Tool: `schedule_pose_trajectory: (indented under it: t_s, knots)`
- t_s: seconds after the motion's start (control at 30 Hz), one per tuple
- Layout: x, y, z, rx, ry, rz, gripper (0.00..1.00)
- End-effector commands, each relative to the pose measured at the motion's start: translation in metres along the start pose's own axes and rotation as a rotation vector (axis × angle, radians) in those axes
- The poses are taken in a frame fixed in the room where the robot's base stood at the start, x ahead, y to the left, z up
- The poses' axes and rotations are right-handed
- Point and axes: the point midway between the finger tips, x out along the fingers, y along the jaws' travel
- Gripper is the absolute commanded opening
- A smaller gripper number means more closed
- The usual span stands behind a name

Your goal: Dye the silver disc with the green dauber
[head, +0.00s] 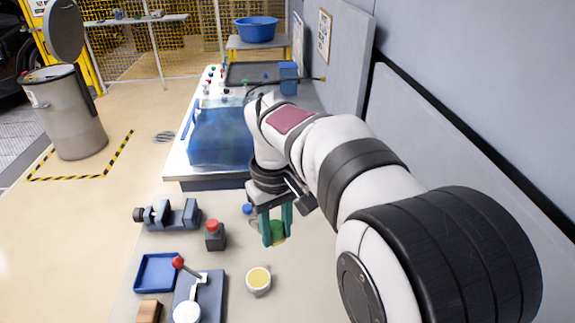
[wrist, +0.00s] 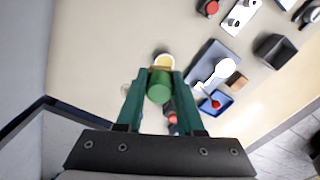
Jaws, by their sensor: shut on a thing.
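My gripper (head: 275,230) is shut on the green dauber (wrist: 160,87), a green cylinder between its two green fingers. In the head view the dauber (head: 272,232) is held above the bench and partly hidden by the fingers. A pale round disc (head: 186,312) lies on a blue-grey plate at the bottom of the head view, with a lever beside it; it also shows in the wrist view (wrist: 225,67). I cannot tell whether this is the silver disc. A faint round outline (wrist: 126,88) is beside the left finger in the wrist view, too unclear to identify.
A white cup with yellow contents (head: 258,280) stands in front of my gripper. A dark block with a red top (head: 214,235), a small vise (head: 168,215) and a blue tray (head: 158,257) are to the left. A translucent blue tank (head: 220,135) stands behind.

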Motion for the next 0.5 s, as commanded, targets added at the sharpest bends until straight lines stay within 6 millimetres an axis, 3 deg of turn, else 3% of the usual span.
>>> schedule_pose_trajectory:
  t_s: [0.23, 0.4, 0.5]
  knots:
    - [0.058, -0.117, -0.056, -0.600, -0.003, -0.001, 0.00]
    - [0.096, -0.194, -0.067, -0.949, 0.001, -0.001, 0.00]
    - [0.109, -0.221, -0.067, -1.065, 0.003, -0.002, 0.00]
